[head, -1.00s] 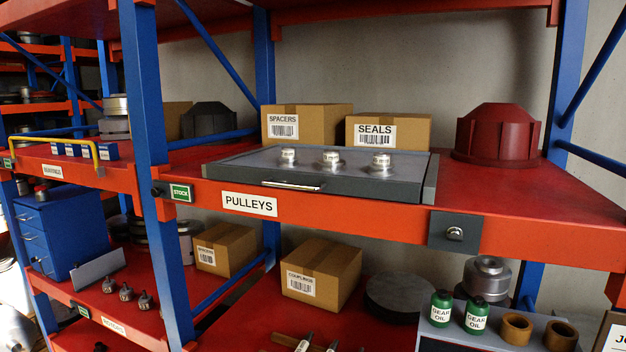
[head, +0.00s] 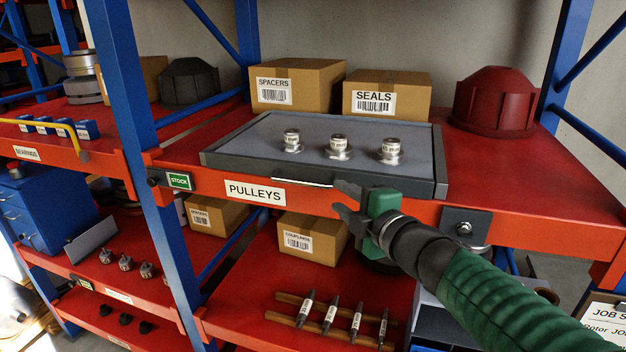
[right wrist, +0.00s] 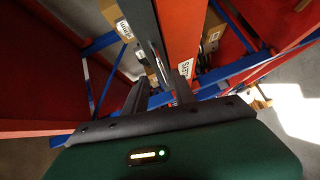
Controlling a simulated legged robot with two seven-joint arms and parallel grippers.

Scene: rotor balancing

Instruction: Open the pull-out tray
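The pull-out tray (head: 228,160) is a dark grey, flat tray on the red shelf, above the PULLEYS label. Its thin, bright handle (head: 302,183) runs along the front edge. Three silver pulleys stand on the tray. My right gripper (head: 340,198) is in front of the tray's front edge, at the right end of the handle, with its fingers apart and empty. In the right wrist view the two fingers (right wrist: 160,80) are spread, with the handle (right wrist: 154,58) ahead between them. Whether they touch it is unclear. My left gripper is out of view.
SPACERS (head: 300,87) and SEALS (head: 408,100) boxes stand behind the tray, and a dark red housing (head: 495,100) stands to its right. A blue post (head: 135,110) rises at the left. A latch plate (head: 465,226) is on the shelf front, right of my gripper.

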